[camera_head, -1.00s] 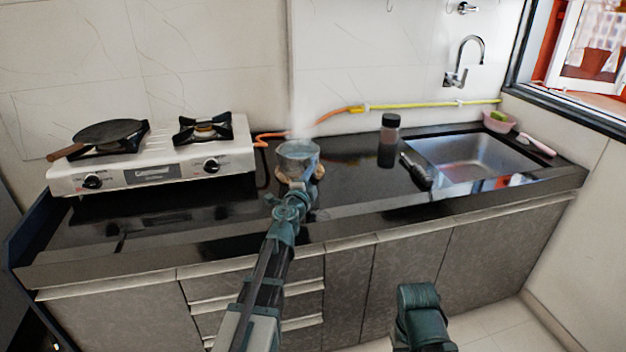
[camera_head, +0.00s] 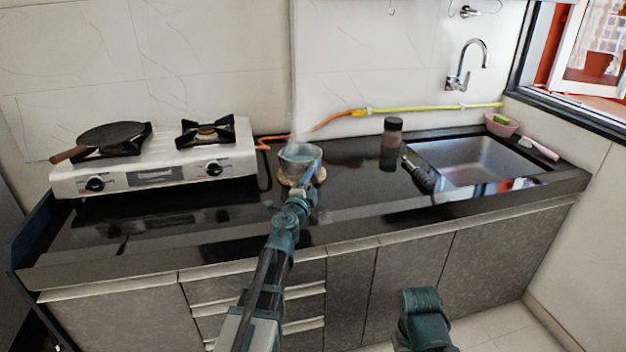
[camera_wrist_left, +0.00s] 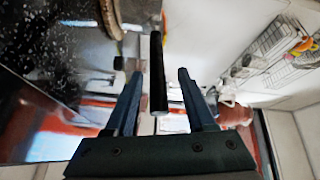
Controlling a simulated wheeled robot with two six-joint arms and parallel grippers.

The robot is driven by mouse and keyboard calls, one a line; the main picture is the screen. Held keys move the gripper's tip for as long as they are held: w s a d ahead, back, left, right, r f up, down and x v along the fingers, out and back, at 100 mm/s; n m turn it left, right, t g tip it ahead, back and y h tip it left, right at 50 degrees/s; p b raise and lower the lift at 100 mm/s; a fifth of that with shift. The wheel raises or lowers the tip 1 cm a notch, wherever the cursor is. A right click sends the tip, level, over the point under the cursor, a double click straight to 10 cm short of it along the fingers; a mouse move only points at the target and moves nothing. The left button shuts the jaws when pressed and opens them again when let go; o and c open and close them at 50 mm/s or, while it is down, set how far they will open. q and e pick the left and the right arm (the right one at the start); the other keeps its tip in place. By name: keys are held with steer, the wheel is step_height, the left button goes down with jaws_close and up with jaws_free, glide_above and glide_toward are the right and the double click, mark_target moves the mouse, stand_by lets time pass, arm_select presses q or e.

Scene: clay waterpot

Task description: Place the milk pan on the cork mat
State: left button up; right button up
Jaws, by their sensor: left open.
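The milk pan (camera_head: 299,154) is a small grey pot near the back of the counter, right of the stove. It appears upright on the round brown cork mat (camera_head: 284,181), whose edge shows beneath it. My left gripper (camera_head: 311,172) is at the pan's near side and covers part of the pan and mat in the head view. In the left wrist view my left gripper (camera_wrist_left: 159,82) is open. The pan's black handle (camera_wrist_left: 157,75) lies between its fingers, with a gap on both sides. A brown rim, probably the cork mat's (camera_wrist_left: 113,20), shows at the top there.
A white two-burner stove (camera_head: 155,172) with a dark flat pan (camera_head: 113,138) stands left. A dark-capped jar (camera_head: 391,143), a black brush-like object (camera_head: 418,173) and the sink (camera_head: 475,160) are to the right. The counter left of the mat is clear in front of the stove.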

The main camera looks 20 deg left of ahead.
arm_select(q)
steer(key=s, duration=1)
steer(key=shift+d, duration=0.35)
steer(key=shift+r, duration=0.1)
steer(key=s+d+f+n+g+p, duration=0.2)
steer(key=s+d+n+g+p, duration=0.8)
steer(key=s+d+g+p, duration=0.8)
steer(key=s+d+p, duration=0.2)
steer(key=s+d, duration=0.2)
steer(key=s, duration=0.1)
steer(key=shift+s+d+n, duration=0.35)
steer(key=shift+n, duration=0.05)
steer(key=shift+f, duration=0.1)
